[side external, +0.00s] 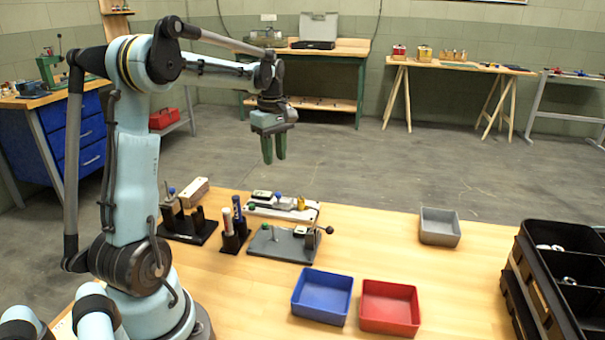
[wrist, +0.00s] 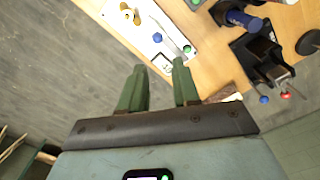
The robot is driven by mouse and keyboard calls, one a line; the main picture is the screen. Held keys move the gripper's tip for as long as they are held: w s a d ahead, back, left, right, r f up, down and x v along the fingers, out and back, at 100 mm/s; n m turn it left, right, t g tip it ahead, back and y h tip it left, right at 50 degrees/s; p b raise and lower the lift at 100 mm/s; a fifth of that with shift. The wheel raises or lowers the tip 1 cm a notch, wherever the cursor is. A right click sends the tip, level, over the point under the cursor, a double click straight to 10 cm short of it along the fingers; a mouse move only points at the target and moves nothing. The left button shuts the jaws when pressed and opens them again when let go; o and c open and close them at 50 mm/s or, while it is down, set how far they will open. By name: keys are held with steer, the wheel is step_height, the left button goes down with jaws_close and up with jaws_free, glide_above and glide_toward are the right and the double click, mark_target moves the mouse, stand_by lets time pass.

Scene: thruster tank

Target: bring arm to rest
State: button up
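My gripper (side external: 274,160) hangs in the air with its green fingers pointing down, above the far edge of the wooden table (side external: 455,290). It holds nothing. In the wrist view the two fingers of my gripper (wrist: 159,66) stand apart with an empty gap between them. Past the fingertips lie a white board (wrist: 150,25) with small parts and a black rack (wrist: 258,50).
A blue bin (side external: 322,296), a red bin (side external: 389,307) and a grey bin (side external: 440,227) stand on the table. A black crate (side external: 545,290) is at the right. Fixtures, including a grey plate (side external: 283,243), fill the left side. Middle right is clear.

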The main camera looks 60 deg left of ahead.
steer(key=s+d+m+t, duration=0.2)
steer(key=d+m+t, duration=0.1)
steer(key=d+m, duration=0.7)
steer(key=s+d+f+m+t, duration=0.1)
steer(key=s+d+m+t, duration=0.2)
steer(key=d+m, duration=0.7)
steer(key=d+t, duration=0.1)
steer(key=d, duration=0.6)
steer(key=shift+s, duration=0.15)
steer(key=shift+o, duration=0.5)
